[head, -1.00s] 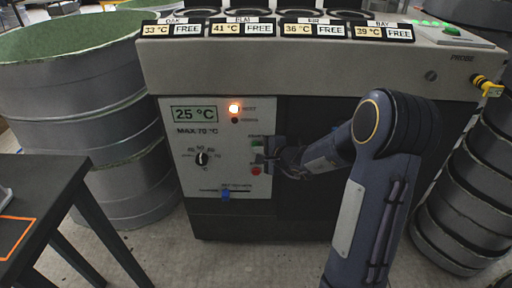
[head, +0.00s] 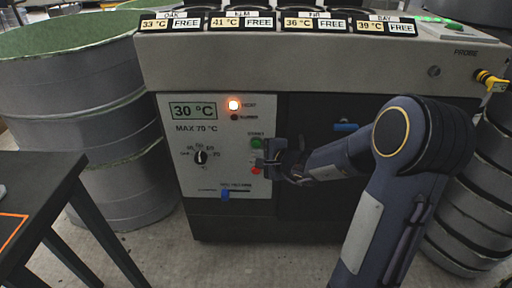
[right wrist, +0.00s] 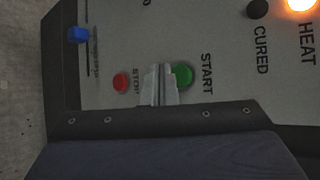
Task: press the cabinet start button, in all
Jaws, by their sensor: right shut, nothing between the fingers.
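The cabinet's control panel (head: 183,180) has a green START button (head: 257,142) with a red STOP button (head: 255,169) below it. My right gripper (head: 261,162) is at the panel by these buttons, its fingers shut and empty. In the right wrist view the shut fingertips (right wrist: 160,84) lie between the green START button (right wrist: 182,75) and the red STOP button (right wrist: 121,82), overlapping the edge of the green one. I cannot tell whether they touch it. The HEAT lamp (head: 234,105) glows orange and the display (head: 193,110) reads 30 °C. My left gripper is out of view.
A dial (head: 201,157) and a blue slider (head: 225,195) are on the same panel. A blue handle (head: 346,127) is on the dark door. Large grey round moulds (head: 75,110) stand left, and a dark table (head: 45,190) is at the front left.

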